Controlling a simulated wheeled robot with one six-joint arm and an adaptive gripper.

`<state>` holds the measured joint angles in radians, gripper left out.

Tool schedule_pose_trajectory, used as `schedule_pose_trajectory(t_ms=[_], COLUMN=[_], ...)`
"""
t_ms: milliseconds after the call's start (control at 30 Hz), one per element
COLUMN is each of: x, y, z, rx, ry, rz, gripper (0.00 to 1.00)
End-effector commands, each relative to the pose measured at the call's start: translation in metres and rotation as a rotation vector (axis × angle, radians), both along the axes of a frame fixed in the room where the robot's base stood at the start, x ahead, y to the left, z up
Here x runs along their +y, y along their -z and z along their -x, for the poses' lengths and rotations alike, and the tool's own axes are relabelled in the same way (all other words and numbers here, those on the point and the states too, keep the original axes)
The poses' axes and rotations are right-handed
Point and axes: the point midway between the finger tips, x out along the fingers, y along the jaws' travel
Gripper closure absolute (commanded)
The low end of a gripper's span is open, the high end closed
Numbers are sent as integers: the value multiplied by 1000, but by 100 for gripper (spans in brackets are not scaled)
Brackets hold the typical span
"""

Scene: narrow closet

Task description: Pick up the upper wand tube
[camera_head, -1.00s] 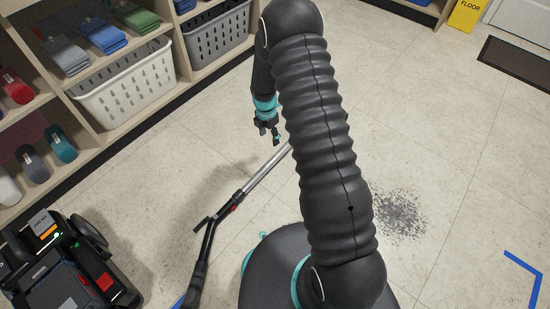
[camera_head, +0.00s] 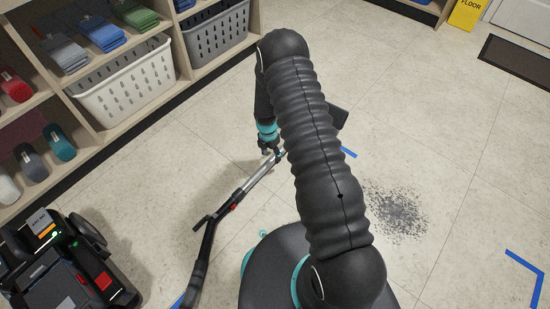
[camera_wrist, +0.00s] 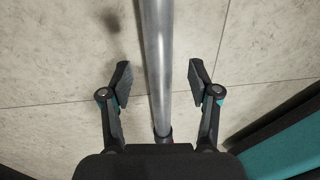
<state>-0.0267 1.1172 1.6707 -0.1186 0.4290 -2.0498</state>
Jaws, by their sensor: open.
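The upper wand tube is a shiny metal tube (camera_head: 262,172) on the vacuum wand, seen in the head view running up and right from the black handle (camera_head: 207,232) to behind my arm. In the wrist view the tube (camera_wrist: 157,65) runs lengthwise between the two fingers. My gripper (camera_wrist: 157,84) is open, with one finger on each side of the tube and a visible gap on both sides. In the head view my gripper (camera_head: 272,153) is at the tube's upper visible part. Whether it touches the tube cannot be told. My arm hides part of the wand.
A black vacuum body (camera_head: 65,265) stands at lower left. Shelves with a white basket (camera_head: 128,88), a grey basket (camera_head: 218,35) and folded cloths line the upper left. Dark debris (camera_head: 398,212) lies on the floor at right. Open floor surrounds the wand.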

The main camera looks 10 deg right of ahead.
Motion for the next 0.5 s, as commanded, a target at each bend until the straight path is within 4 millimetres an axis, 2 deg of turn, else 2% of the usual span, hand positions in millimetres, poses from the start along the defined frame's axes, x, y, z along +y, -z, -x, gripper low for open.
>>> schedule_pose_trajectory(t_ms=[300, 500], x=[0, 0], y=[42, 48], z=[4, 4], rx=[2, 0], ry=[1, 1], rz=[1, 1], gripper=[39, 39])
